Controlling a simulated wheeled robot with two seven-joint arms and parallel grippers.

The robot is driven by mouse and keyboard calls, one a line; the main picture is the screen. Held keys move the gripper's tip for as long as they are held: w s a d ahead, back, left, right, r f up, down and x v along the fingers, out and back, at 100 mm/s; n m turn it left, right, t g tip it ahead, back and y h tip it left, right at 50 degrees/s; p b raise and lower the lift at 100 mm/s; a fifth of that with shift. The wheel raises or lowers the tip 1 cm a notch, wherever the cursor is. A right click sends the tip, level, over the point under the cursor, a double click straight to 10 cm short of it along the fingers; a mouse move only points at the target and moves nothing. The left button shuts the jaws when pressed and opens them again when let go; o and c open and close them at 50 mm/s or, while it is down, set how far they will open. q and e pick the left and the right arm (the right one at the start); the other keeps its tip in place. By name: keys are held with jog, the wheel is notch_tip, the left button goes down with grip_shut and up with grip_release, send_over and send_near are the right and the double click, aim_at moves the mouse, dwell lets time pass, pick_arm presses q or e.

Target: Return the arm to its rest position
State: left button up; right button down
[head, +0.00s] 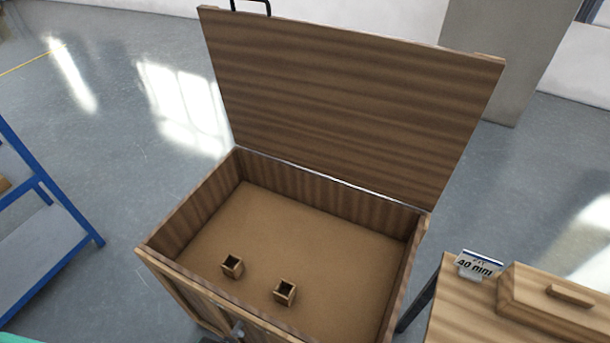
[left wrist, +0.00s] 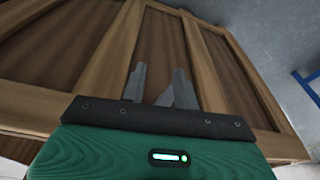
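A large wooden chest (head: 170,276) stands open in the middle of the head view, its lid (head: 350,105) raised and leaning back. My left gripper (left wrist: 160,72) shows in the left wrist view, its two grey fingers apart with nothing between them. It faces the chest's framed wooden panels (left wrist: 75,50); I cannot tell whether it touches them. A small grey part (head: 237,332) shows at the chest's front edge in the head view; I cannot tell if it is a fingertip or a latch. My right gripper is in neither view.
Two small open wooden cubes (head: 232,266) (head: 285,292) sit on the chest floor. A blue-framed shelf (head: 50,205) stands at left. At right, a wooden table (head: 450,315) carries a "40 mm" sign (head: 478,264) and a lidded wooden box (head: 555,308). Grey floor lies between.

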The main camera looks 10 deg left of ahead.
pick_arm(q)
jog(key=s+a+f, duration=0.1)
jog(key=s+f, duration=0.3)
jog(key=f, duration=0.5)
jog(key=s+f, duration=0.5)
jog(key=f, duration=0.4)
jog(key=s+a+f+g+b, duration=0.1)
jog(key=s+a+f, duration=0.1)
jog(key=s+f, duration=0.7)
jog(key=s, duration=0.3)
jog(key=shift+a+g, duration=0.3)
jog(key=shift+a, duration=0.1)
